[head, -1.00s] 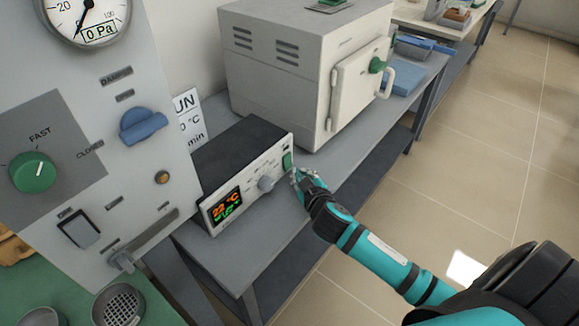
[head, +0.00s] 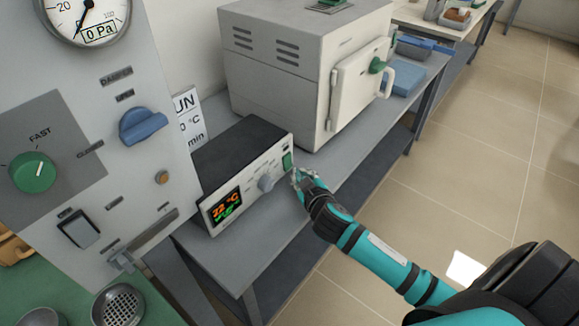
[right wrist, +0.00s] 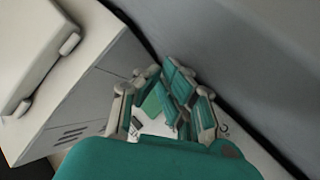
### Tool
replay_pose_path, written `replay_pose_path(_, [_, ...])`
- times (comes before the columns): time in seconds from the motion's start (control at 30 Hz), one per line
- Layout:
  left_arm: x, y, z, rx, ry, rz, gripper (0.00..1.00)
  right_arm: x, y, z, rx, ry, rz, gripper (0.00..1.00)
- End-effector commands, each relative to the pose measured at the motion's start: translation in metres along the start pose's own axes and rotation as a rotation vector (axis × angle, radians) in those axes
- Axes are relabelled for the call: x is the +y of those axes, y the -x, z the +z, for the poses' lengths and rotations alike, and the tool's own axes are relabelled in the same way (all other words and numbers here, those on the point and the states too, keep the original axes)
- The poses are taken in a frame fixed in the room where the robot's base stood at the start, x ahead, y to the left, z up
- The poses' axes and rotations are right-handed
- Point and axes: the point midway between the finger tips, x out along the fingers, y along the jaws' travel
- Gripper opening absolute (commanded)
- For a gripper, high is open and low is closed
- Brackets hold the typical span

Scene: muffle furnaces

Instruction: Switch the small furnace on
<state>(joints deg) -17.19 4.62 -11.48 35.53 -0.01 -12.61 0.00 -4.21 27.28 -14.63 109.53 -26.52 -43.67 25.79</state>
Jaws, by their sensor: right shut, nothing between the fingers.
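The small furnace (head: 290,70) is a light grey box with a closed white door and a handle, standing on a grey bench. In front of it stands its control unit (head: 240,165), with a dark top and a white front. The unit has a lit orange and green display (head: 226,206), a grey knob (head: 265,184) and a green switch (head: 287,160) at its right end. My right gripper (head: 297,177) is shut and empty, right at the front panel just below the green switch. I cannot tell whether it touches it. The left gripper is out of view.
A tall grey panel (head: 130,190) with a gauge, a blue knob (head: 143,126) and a green knob (head: 33,172) stands close on the left. A blue tray (head: 405,80) lies beyond the furnace. The tiled floor (head: 480,150) on the right is clear.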

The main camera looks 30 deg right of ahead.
Motion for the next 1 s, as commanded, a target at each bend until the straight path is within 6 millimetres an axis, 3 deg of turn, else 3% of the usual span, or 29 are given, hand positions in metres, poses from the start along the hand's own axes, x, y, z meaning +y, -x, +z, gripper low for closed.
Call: replay_pose_path(1.0, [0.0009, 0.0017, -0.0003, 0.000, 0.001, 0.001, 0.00, -0.0050, -0.0095, -0.0055, 0.000, 0.000, 0.000, 0.00])
